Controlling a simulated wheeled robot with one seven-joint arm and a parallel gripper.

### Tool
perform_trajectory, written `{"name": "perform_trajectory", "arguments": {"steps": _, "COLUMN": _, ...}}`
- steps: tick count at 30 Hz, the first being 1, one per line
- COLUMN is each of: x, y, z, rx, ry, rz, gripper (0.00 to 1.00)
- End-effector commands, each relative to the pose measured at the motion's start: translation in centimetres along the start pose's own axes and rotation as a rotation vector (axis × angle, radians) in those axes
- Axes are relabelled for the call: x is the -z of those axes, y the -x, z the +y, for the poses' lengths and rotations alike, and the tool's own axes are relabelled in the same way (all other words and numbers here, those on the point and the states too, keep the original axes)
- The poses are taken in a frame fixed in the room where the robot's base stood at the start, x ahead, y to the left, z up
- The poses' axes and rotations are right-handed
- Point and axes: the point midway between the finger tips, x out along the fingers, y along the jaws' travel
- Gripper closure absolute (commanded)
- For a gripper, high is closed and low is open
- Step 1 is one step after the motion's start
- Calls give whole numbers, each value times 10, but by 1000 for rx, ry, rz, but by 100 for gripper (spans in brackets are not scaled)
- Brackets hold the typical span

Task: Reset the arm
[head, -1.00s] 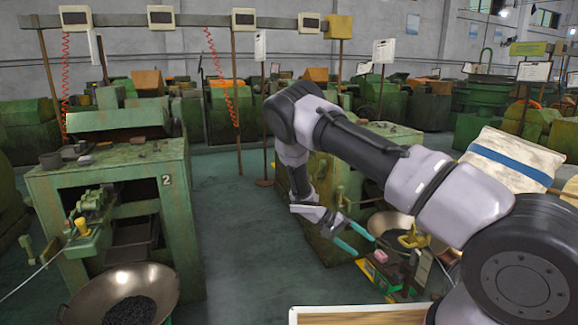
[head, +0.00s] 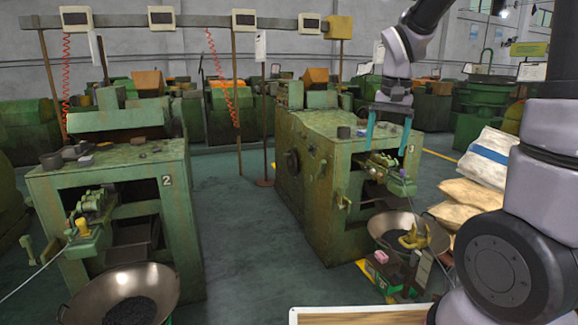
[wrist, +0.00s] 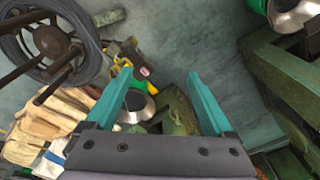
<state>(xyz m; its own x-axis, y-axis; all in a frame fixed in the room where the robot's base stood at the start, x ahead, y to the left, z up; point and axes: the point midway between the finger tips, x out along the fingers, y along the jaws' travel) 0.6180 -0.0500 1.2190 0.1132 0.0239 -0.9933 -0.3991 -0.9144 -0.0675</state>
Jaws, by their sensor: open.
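My gripper (head: 387,127) hangs from my raised arm in the head view, its teal fingers pointing down. It is in front of the upper part of the green machine marked 3 (head: 314,190). The fingers are apart, with nothing between them. In the wrist view my gripper (wrist: 160,98) also shows spread teal fingers with floor and parts of machines beyond them.
A green machine marked 2 (head: 110,172) stands at left, with a metal bowl of dark pieces (head: 128,308) before it. Another bowl (head: 385,226) stands by machine 3. Sacks (head: 466,195) are stacked at right. Floor between the machines is clear.

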Motion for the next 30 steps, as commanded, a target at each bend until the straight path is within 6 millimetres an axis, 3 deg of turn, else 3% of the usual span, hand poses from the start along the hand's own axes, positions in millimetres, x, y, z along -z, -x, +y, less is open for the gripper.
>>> {"name": "perform_trajectory", "arguments": {"steps": 3, "x": -21, "y": 40, "z": 14, "rx": 95, "ry": 1, "rz": 70, "gripper": 13}}
{"name": "perform_trajectory", "arguments": {"steps": 12, "x": -84, "y": 104, "z": 46, "rx": 268, "ry": 26, "rz": 269, "gripper": 13}}
{"name": "perform_trajectory", "arguments": {"steps": 19, "x": -117, "y": 122, "z": 58, "rx": 324, "ry": 46, "rz": 382, "gripper": 13}}
{"name": "perform_trajectory", "arguments": {"steps": 29, "x": -123, "y": 124, "z": 60, "rx": 333, "ry": 52, "rz": 405, "gripper": 13}}
{"name": "perform_trajectory", "arguments": {"steps": 30, "x": -123, "y": 124, "z": 60, "rx": 333, "ry": 52, "rz": 405, "gripper": 28}}
